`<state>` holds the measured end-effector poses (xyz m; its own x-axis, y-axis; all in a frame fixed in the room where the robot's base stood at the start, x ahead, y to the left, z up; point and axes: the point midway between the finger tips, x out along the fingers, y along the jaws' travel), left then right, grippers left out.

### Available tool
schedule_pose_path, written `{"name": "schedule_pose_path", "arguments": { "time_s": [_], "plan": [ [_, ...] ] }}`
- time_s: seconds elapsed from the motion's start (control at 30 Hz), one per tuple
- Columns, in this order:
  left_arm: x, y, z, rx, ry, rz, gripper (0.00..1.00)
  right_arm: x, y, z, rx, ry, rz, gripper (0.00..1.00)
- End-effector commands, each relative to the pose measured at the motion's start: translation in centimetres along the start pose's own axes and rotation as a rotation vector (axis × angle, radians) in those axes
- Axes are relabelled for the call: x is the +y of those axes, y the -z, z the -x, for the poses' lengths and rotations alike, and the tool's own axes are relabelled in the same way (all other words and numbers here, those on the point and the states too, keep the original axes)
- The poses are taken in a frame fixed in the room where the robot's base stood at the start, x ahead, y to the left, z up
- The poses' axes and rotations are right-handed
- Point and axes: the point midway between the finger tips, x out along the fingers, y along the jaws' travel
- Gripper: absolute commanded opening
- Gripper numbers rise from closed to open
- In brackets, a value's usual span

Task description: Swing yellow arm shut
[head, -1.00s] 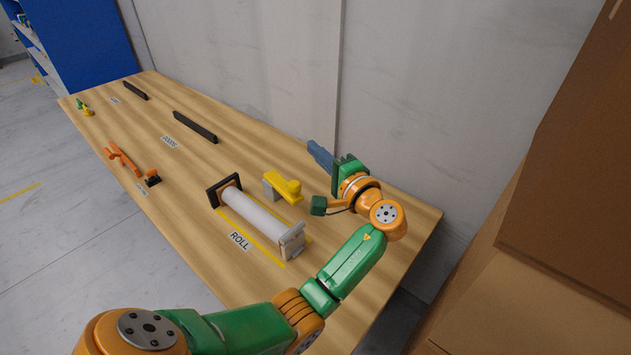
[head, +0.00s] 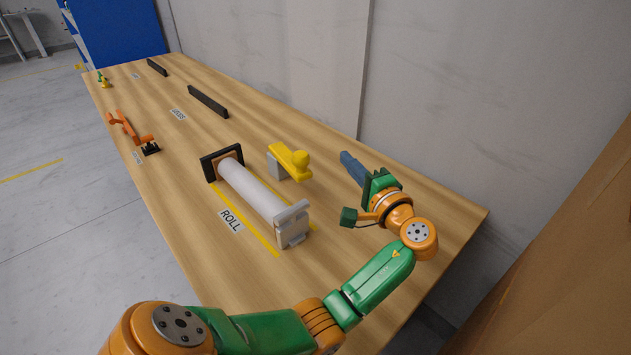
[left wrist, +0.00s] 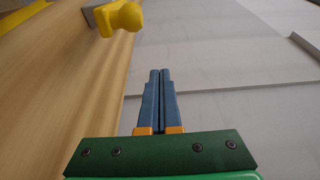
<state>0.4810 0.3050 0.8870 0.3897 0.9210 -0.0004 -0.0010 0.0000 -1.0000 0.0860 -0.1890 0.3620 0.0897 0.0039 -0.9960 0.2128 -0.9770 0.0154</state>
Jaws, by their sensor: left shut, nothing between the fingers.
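The yellow arm (head: 290,160) sits on a grey block (head: 275,168) behind the white roll (head: 255,193) and ends in a round knob. It points toward the lower right and stands apart from the roll. It also shows at the top of the left wrist view (left wrist: 118,17). My left gripper (head: 345,156) is to the right of the yellow arm, near the wall side of the table. Its blue fingers are together and empty, not touching the yellow arm. The closed fingers also show in the left wrist view (left wrist: 160,75). My right gripper is in neither view.
The roll lies between a black end frame (head: 208,168) and a grey end post (head: 292,225). An orange clamp-like tool (head: 125,127) and black bars (head: 208,101) lie farther left on the table. A wall (head: 440,100) runs behind; brown panels stand at right.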

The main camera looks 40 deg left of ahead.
Motion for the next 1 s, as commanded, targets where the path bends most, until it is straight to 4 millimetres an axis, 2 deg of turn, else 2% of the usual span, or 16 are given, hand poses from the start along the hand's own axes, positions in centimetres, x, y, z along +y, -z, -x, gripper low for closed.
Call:
{"name": "schedule_pose_path", "arguments": {
  "time_s": [0.03,0.1,0.2,0.37,0.77,0.83,1.0],
  "plan": [
    [3.0,0.0,0.0,0.000,0.000,0.000,0.00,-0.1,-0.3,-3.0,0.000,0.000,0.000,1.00],
    [4.6,0.0,0.0,0.000,0.000,0.000,0.00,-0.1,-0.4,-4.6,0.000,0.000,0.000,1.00],
    [5.5,0.0,0.0,0.000,0.000,0.000,0.00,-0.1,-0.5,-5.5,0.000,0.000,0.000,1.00],
    [5.0,0.0,-1.4,-0.003,0.001,-0.002,0.00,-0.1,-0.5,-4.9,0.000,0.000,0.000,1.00],
    [5.0,-0.1,-10.0,-0.004,0.002,-0.002,0.00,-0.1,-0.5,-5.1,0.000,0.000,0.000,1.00],
    [4.6,-1.0,-9.8,0.000,-0.002,-0.001,0.00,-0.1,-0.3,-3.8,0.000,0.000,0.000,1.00],
    [4.7,-3.1,-8.9,0.000,0.000,0.000,0.00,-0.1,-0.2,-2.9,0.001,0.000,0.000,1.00]
  ]
}}
